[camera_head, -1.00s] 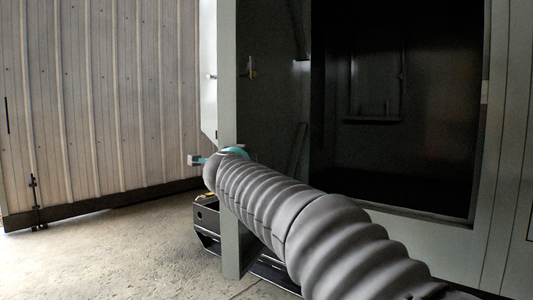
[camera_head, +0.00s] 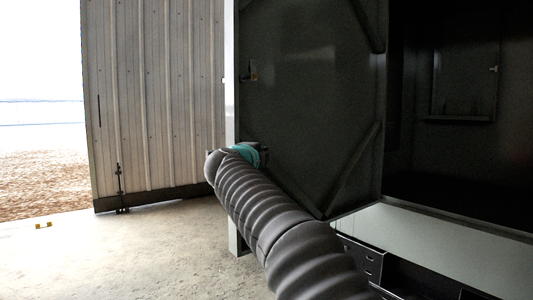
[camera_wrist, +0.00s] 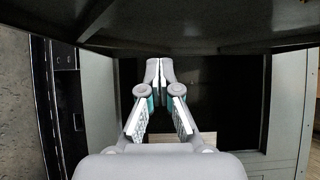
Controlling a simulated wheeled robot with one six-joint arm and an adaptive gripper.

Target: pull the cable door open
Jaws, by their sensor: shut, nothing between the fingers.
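The cable door (camera_head: 310,95) is a dark panel with diagonal braces, standing swung out from the left side of a dark enclosure opening. Its inner face and a small latch handle (camera_head: 251,71) show in the head view. My arm, in a grey ribbed sleeve, reaches to the door's lower left edge, and its end is mostly hidden there. In the wrist view my gripper (camera_wrist: 160,76) is shut and empty, its fingertips together. A dark panel edge (camera_wrist: 200,40), likely the door's underside, crosses above it. I cannot tell whether they touch.
The enclosure's dark interior (camera_head: 455,160) lies open at the right, with a pale sill (camera_head: 430,235) below. A corrugated wall (camera_head: 155,100) stands behind at the left.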

